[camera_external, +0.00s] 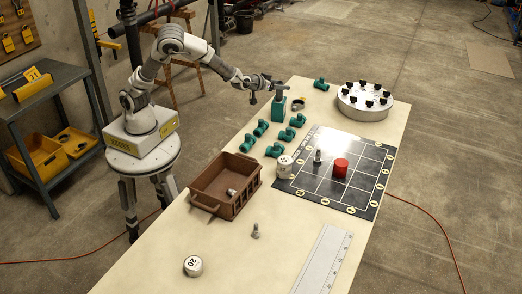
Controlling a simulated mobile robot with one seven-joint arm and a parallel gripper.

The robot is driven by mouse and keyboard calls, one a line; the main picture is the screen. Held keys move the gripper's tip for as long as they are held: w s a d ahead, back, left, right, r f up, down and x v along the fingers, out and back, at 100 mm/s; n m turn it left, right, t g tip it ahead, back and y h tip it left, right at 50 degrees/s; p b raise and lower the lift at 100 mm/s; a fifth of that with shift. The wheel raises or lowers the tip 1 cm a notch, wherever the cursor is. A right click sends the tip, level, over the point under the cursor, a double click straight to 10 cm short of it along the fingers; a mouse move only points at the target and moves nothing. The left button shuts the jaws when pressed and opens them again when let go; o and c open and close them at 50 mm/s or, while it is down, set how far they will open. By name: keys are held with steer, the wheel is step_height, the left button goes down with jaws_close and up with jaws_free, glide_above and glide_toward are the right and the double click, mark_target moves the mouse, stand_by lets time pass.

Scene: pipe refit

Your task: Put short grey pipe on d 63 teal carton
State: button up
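My gripper (277,90) is at the far left part of the table, directly above a small teal carton (279,111). The carton stands upright among teal pipe fittings; no marking on it is readable. Something small and grey shows at the fingertips, close to the carton's top. I cannot tell whether it is the short grey pipe or part of the gripper, nor whether it touches the carton. A small upright grey piece (256,231) stands on the near table, and another grey piece (317,156) stands on the black grid board. Neither is clearly the short pipe.
Several teal fittings (247,143) lie around the carton, with a grey ring (297,104) to its right. A brown crate (211,204), a red cylinder (340,167) on the black board (350,205), white caps (193,266) and a round white stand (362,111) occupy the table. The near middle is mostly clear.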

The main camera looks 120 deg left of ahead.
steer(key=shift+r, duration=0.25)
steer(key=shift+d+r+p, duration=0.15)
steer(key=shift+d+p, duration=0.1)
steer(key=shift+p, duration=0.05)
steer(key=p+v, duration=0.3)
steer(key=v, duration=0.8)
steer(key=shift+s+d+p, duration=0.15)
steer(key=shift+s+p, duration=0.1)
steer(key=shift+p, duration=0.15)
